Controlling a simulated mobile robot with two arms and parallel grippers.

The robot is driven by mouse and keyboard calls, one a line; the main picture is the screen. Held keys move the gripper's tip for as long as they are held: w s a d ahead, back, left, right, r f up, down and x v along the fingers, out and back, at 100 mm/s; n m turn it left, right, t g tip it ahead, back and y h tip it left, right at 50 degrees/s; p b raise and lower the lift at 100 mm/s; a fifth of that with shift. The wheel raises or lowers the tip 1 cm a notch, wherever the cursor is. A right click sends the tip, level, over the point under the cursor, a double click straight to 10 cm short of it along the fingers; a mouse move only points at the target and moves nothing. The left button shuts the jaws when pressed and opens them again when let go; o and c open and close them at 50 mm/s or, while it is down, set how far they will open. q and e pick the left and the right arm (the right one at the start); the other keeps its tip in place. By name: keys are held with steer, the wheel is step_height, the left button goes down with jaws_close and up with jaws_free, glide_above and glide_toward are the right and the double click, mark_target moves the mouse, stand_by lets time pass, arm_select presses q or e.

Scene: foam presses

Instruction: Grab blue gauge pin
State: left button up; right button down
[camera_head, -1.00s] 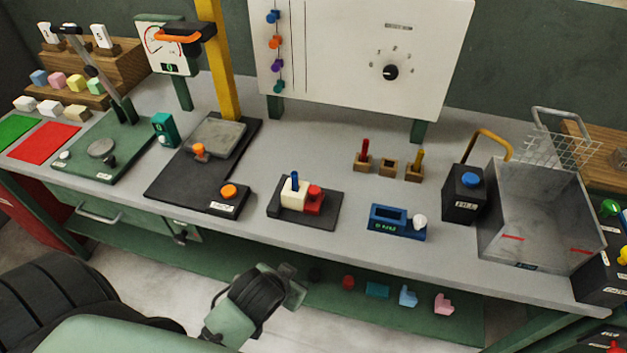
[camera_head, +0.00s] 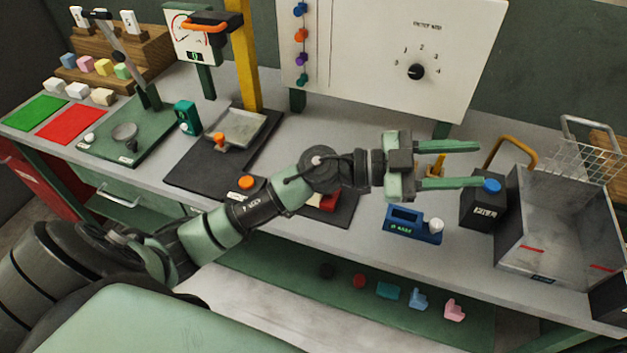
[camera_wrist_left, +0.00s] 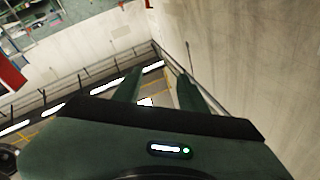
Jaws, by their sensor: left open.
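My left gripper (camera_head: 478,165) reaches in from the left and is raised over the bench, its two green fingers apart and pointing right. It is empty. In the left wrist view its fingers (camera_wrist_left: 158,88) are spread, with only floor, wall and a railing beyond them. The blue gauge pin is hidden behind my left arm. The dark plate (camera_head: 346,212) that carries the pin's block shows only in part below the arm, with a bit of the red block (camera_head: 326,203). My right gripper is not in view.
A blue device (camera_head: 412,224) with a white knob, a black box (camera_head: 482,208) with a blue button and a grey metal bin (camera_head: 570,225) stand to the right. A yellow post (camera_head: 245,60) and a white dial panel (camera_head: 395,55) stand behind.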

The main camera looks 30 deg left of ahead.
arm_select(q)
steer(key=a+f+m+g+y, duration=0.1)
steer(key=a+f+g+y, duration=0.7)
steer(key=f, duration=0.5)
steer(key=a+n+y, duration=0.2)
steer(key=a+y, duration=0.1)
steer(key=a, duration=0.4)
steer(key=a+n+y, duration=0.2)
steer(key=a+y, duration=0.1)
steer(key=a, duration=0.4)
steer(key=a+n+g+y, duration=0.1)
steer(key=a+n+y, duration=0.1)
steer(key=a, duration=0.5)
steer(key=shift+w+r+y, duration=0.15)
steer(key=shift+w+y, duration=0.1)
steer(key=shift+y, duration=0.65)
steer(key=shift+s+a, duration=0.1)
steer(key=shift+a, duration=0.2)
steer(key=f+p, duration=0.1)
steer(key=f, duration=0.1)
steer(key=f+p, duration=0.1)
steer(key=f, duration=0.1)
steer(key=f+p, duration=0.1)
steer(key=f, duration=0.1)
steer(key=shift+w+d+f, duration=0.15)
steer(key=shift+w+f, duration=0.1)
steer(key=shift+f, duration=0.6)
jaws_close()
